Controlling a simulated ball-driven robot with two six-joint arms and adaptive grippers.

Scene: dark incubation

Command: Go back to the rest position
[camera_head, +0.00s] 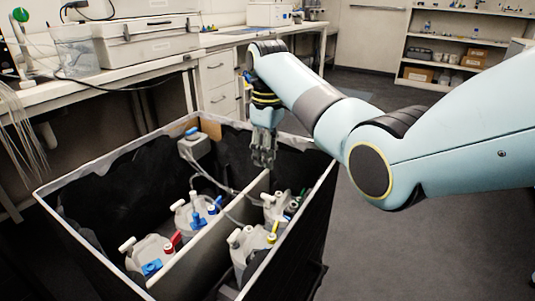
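My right arm comes in from the right, and its gripper (263,160) points down over the back part of a large black-lined box (101,162). The fingers look close together, but they are small and dark, so I cannot tell whether they are open or shut. I see no object clearly held between them. The fingertips overlap the top of the box's light divider (214,238) in the picture; I cannot tell whether they touch it. My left gripper is not in view.
The box holds several white containers (152,253) with coloured caps and tubes on both sides of the divider. A grey device (195,145) sits at its back corner. Benches (160,62) run behind, shelves (470,48) stand back right. Open floor (440,245) lies right.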

